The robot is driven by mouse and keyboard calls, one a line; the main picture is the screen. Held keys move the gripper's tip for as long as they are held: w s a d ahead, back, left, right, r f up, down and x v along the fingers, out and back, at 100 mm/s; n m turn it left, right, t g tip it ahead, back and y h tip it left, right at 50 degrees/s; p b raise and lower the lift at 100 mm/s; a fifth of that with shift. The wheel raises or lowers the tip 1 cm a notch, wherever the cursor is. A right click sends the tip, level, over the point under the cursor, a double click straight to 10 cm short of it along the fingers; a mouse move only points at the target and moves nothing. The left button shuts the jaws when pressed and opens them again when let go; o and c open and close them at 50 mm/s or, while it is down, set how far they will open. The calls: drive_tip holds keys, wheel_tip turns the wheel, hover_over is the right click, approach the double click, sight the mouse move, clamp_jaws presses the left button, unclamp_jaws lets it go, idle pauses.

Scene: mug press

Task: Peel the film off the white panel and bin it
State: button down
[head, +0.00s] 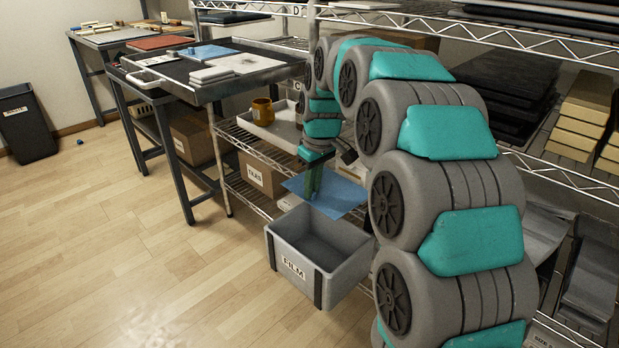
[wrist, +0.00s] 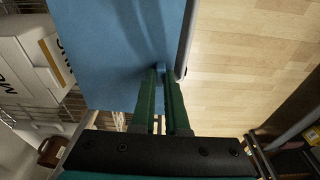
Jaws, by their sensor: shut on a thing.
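My gripper (head: 313,196) points down with its green fingers shut on a blue film (head: 340,196). In the wrist view the fingertips (wrist: 161,70) pinch the film's edge, and the flat blue sheet (wrist: 115,40) spreads away up and left. The grey bin marked FILM (head: 345,280) stands in front of and below the film; its visible inside looks empty. The film overlaps the bin's back rim in the head view; I cannot tell whether it is directly above it. White panels (head: 245,63) lie on the black-topped table (head: 175,72); I cannot tell which one the film came from.
Another blue sheet (head: 207,51) lies on the table. A black bin (head: 27,125) stands far left.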

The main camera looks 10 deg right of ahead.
sight(313, 200)
drive_tip(key=shift+f+b, duration=0.9)
drive_tip(key=shift+f, duration=1.95)
drive_tip(key=c, duration=0.8)
unclamp_jaws()
drive_tip(key=shift+s, duration=0.1)
drive_tip(key=shift+c, duration=0.2)
